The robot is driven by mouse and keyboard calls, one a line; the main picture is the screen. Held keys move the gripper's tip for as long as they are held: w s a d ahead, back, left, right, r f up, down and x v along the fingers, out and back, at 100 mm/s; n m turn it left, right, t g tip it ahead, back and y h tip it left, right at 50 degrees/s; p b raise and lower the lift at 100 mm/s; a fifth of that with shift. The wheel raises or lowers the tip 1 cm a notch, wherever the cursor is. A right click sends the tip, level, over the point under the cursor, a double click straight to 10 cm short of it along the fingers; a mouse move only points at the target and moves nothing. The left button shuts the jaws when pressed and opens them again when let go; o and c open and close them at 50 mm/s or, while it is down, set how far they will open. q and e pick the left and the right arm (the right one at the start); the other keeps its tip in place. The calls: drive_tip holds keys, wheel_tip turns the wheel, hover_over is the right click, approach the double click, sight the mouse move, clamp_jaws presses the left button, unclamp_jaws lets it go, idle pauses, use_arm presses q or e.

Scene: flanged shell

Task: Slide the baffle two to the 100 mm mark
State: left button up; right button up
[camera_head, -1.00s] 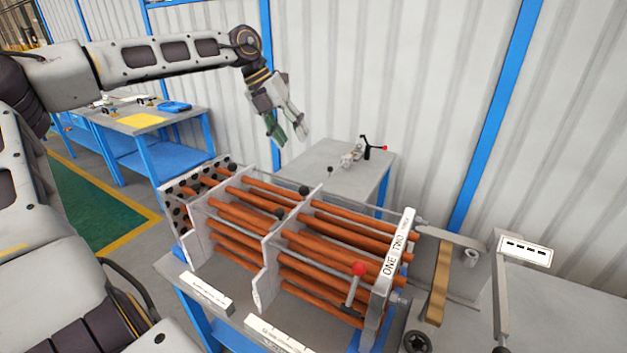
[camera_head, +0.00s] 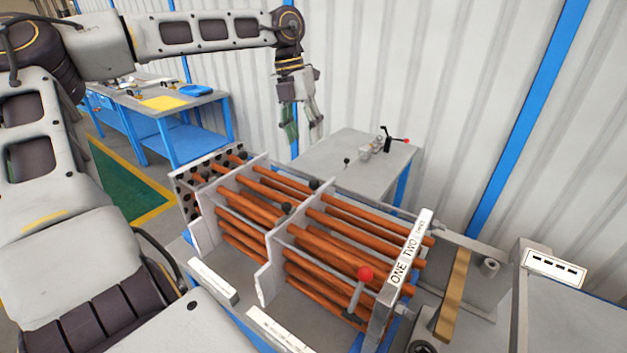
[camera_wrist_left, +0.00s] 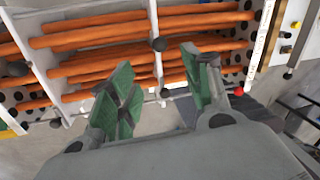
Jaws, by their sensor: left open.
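The tube bundle of orange rods (camera_head: 330,240) passes through upright pale plates. One plate (camera_head: 200,228) is toward the left and another (camera_head: 270,270) near the middle; I cannot tell which is baffle two. Black knobs (camera_head: 287,209) sit by the plates. White strips with tiny print (camera_head: 213,281) lie along the front; their marks are unreadable. My left gripper (camera_head: 303,130) is open and empty, pointing down above and behind the bundle. My right gripper is out of view.
A red-knobbed lever (camera_head: 366,273) stands at the bundle's front right, beside an end plate lettered ONE TWO (camera_head: 405,262). A grey table (camera_head: 340,152) with a small clamp stands behind. A blue workbench (camera_head: 190,120) is at the back left.

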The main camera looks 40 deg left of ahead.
use_arm(q)
drive_tip(key=f, duration=0.2)
hover_over(313, 180)
drive_tip(key=a, duration=0.1)
wheel_tip(313, 180, down, 5)
drive_tip(key=f, duration=0.4)
drive_tip(key=shift+d+f, duration=0.25)
drive_tip(key=shift+f, duration=0.15)
drive_tip(key=shift+d+f, duration=0.15)
drive_tip(key=shift+f, duration=0.6)
drive_tip(key=shift+w+f, duration=0.1)
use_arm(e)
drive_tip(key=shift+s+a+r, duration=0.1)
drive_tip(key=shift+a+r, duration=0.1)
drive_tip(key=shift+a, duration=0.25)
